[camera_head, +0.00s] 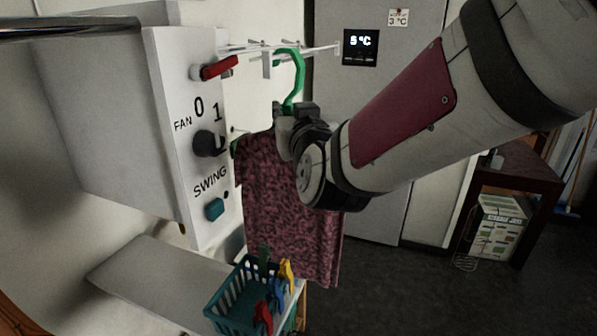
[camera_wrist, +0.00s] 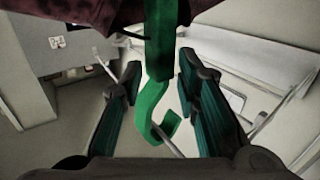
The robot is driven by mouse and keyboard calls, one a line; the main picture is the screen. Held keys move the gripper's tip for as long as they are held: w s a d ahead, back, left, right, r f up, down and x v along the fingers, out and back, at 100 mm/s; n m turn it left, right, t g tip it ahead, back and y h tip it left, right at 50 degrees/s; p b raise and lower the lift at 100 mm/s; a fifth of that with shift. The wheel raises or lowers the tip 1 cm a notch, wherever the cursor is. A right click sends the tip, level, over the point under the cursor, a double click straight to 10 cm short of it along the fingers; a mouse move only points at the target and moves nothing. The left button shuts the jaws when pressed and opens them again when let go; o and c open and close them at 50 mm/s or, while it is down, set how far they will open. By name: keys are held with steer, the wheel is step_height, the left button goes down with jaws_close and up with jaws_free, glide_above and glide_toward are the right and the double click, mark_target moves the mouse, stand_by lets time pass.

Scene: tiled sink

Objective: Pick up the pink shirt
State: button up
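The pink shirt (camera_head: 290,240), dark pink with a mottled pattern, hangs on a green hanger (camera_head: 295,75) from a white rack (camera_head: 310,50). My gripper (camera_head: 281,118) is at the hanger's neck, just above the shirt's collar. My arm covers part of the shirt's right shoulder. In the wrist view, my gripper (camera_wrist: 158,78) has its two teal-padded fingers apart, with the green hanger (camera_wrist: 160,45) between them and a visible gap on each side. The shirt (camera_wrist: 70,20) shows along the top edge there.
A white control box (camera_head: 185,140) with FAN and SWING switches is close on the left. A teal basket (camera_head: 235,300) of coloured clothespins sits on a shelf (camera_head: 150,280) below. A grey fridge (camera_head: 385,120) stands behind, and a dark table (camera_head: 515,175) is at right.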

mark_target(288, 111)
steer(key=shift+x, duration=1.8)
jaws_close()
